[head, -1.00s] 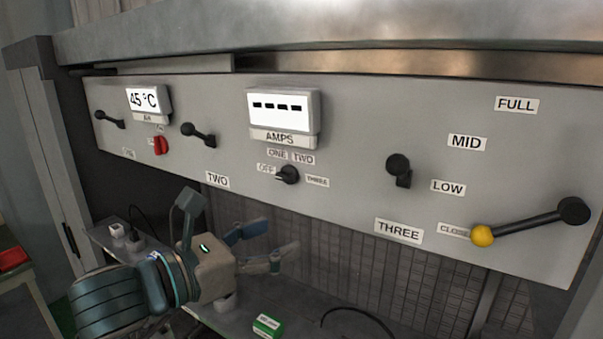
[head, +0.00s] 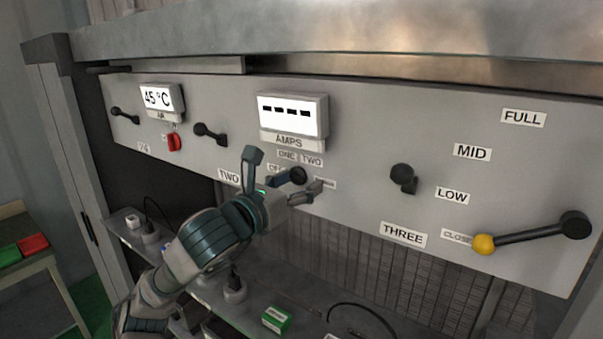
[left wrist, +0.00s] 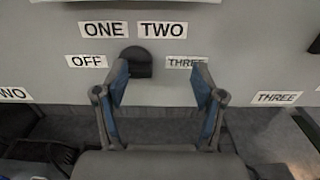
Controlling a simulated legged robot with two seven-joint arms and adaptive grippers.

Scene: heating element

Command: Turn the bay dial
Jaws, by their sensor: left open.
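The bay dial (head: 298,175) is a small black knob on the grey panel, below the AMPS display (head: 292,116). In the left wrist view the dial (left wrist: 137,62) sits among the labels OFF, ONE, TWO and THREE. My left gripper (head: 307,184) is open, close in front of and slightly below the dial. In the left wrist view its fingers (left wrist: 160,72) stand apart, with the dial between them in the picture, nearer the left finger. I see no clear contact. The dial's pointer direction cannot be told. My right gripper is not in view.
Below, a shelf holds a green box (head: 277,319) and cables. A side table (head: 28,264) stands at the left.

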